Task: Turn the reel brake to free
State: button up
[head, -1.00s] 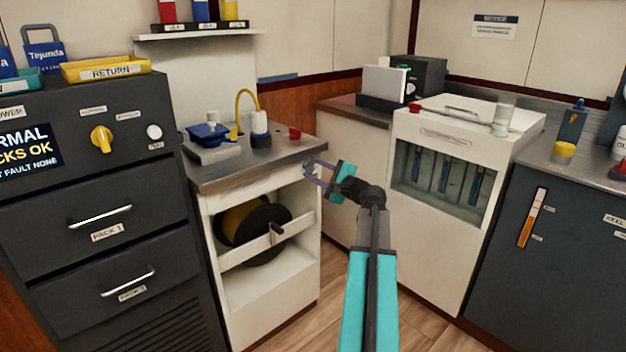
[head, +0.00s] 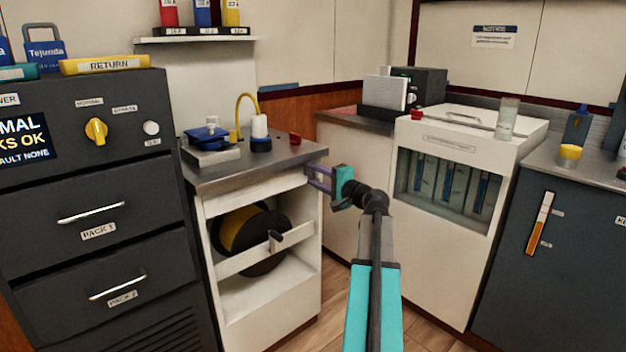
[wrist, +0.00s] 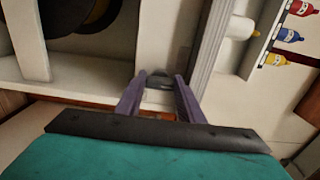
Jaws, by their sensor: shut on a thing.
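The cable reel (head: 238,230), black with a yellow winding, sits in the open white cabinet, behind a white crossbar with a black handle (head: 275,237). My gripper (head: 314,178), with purple fingers and a teal body, is at the upper right front edge of that cabinet. In the wrist view my gripper (wrist: 158,95) has its fingers on either side of a small dark grey piece (wrist: 158,80) by the white post and is shut on it. This piece may be the reel brake; its marking is not readable. In the head view the fingers hide it.
A steel counter (head: 215,175) with a blue device and a yellow hose tops the reel cabinet. A dark drawer unit (head: 95,215) stands left. A white glass-fronted unit (head: 460,130) and a dark cabinet (head: 580,240) stand right. Floor shows between them.

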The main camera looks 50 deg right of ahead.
jog(key=shift+w+r, duration=0.1)
jog(key=o, duration=1.1)
jog(key=shift+c, duration=0.2)
jog(key=s+a+p, duration=0.1)
jog(key=s+p, duration=0.2)
jog(key=s, duration=1)
jog(key=shift+s, duration=0.4)
